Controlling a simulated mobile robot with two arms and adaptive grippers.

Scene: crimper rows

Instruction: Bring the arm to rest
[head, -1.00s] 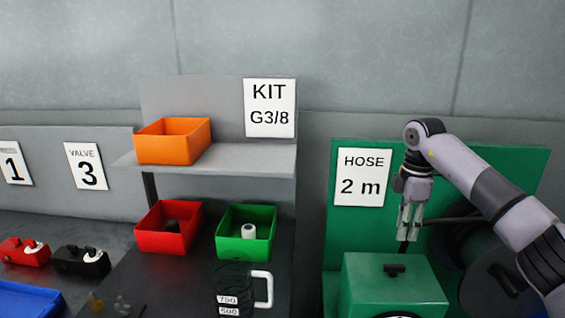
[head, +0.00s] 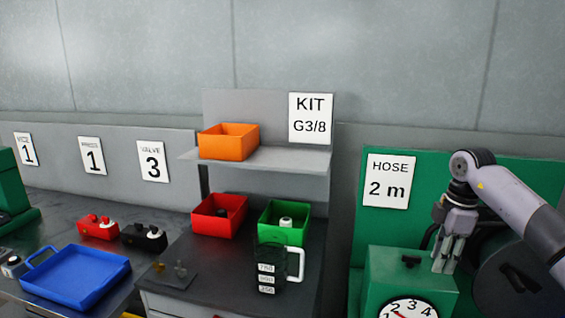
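My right gripper (head: 449,266) points down at the right, beside the green box with the dial (head: 395,262) and in front of the dark reel (head: 495,285). Its fingers look apart, and I see nothing held between them. My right arm comes in from the right edge. My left gripper is not in view.
A "HOSE 2 m" sign (head: 389,181) is on the green panel. A blue tray (head: 75,282) lies at the left.

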